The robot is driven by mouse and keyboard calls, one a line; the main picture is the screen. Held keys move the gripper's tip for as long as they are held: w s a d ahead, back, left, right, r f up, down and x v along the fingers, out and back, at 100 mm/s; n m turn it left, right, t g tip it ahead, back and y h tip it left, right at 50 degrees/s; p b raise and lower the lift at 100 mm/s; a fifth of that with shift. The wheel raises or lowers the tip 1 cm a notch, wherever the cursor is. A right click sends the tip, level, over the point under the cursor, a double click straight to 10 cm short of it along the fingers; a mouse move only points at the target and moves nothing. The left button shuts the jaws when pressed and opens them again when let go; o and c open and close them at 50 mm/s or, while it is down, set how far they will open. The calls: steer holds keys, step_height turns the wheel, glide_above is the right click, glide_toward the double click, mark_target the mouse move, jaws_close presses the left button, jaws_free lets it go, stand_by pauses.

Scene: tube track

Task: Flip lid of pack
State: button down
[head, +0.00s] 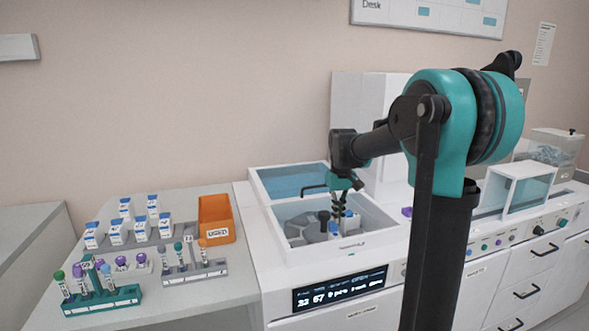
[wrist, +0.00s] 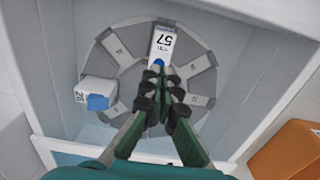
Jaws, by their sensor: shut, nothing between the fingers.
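A white pack labelled 57 (wrist: 162,42) sits in a slot of the grey round carousel (wrist: 124,70) in the wrist view. A small blue part shows at its near end, right by my fingertips; I cannot tell whether they touch it. My gripper (wrist: 161,76) is shut and empty, with both fingers together. A second white pack with a blue lid (wrist: 98,91) stands to the left on the carousel. In the head view my gripper (head: 341,202) reaches down into the open bay, and parts of the packs (head: 350,221) show beside it.
The bay's raised blue-windowed lid (head: 292,181) stands open behind. The bay walls surround my gripper closely. On the left bench are several white packs (head: 141,230), an orange bin (head: 215,220) and racks of tubes (head: 100,298). A lit display (head: 340,288) is on the machine front.

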mark_target(332, 222)
steer(key=w+a, duration=0.2)
steer(key=w, duration=0.4)
stand_by(0.7)
steer(key=shift+f, duration=0.1)
steer(key=shift+f, duration=1.85)
steer(key=shift+s+d+r, duration=0.1)
steer(key=shift+s, duration=0.05)
steer(key=shift+s+d+r, duration=0.15)
steer(key=shift+s+r, duration=0.05)
steer(key=shift+s, duration=0.3)
steer(key=shift+s+d+r, duration=0.15)
steer(key=shift+s, duration=0.35)
steer(key=shift+s+r, duration=0.1)
steer(key=shift+s+d+r, duration=0.3)
steer(key=shift+s+r, duration=0.2)
steer(key=shift+s, duration=0.25)
steer(key=shift+s+f, duration=0.1)
steer(key=shift+f, duration=0.05)
